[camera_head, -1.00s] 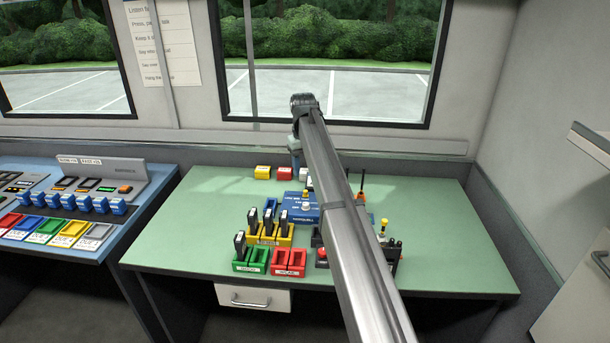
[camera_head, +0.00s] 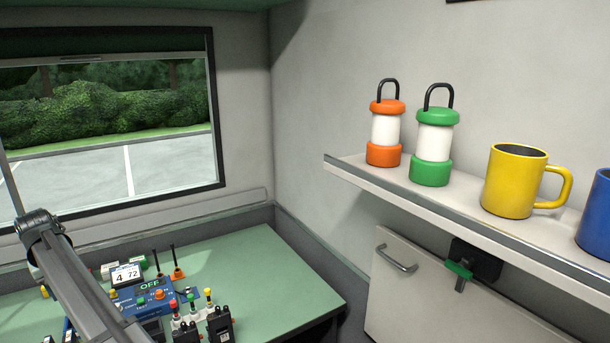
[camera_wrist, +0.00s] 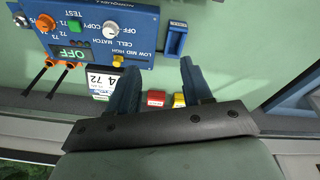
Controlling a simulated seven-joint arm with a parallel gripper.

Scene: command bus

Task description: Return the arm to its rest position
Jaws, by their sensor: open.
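My gripper (camera_wrist: 158,68) shows in the wrist view with its two blue fingers spread apart and nothing between the tips. It is above the green table (camera_wrist: 235,40), beside a blue panel (camera_wrist: 135,22) with knobs and a lit OFF display. A white card reading 4 72 (camera_wrist: 100,80) is partly hidden behind the left finger. In the head view my arm runs along the lower left, and my gripper is not visible there. The blue panel (camera_head: 160,299) and the card (camera_head: 127,275) also show to the right of my arm.
Black radios (camera_head: 220,326) stand at the table's front. The table's right part is clear. A wall shelf (camera_head: 400,188) holds an orange lantern (camera_head: 385,130), a green lantern (camera_head: 433,140) and mugs (camera_head: 514,180).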

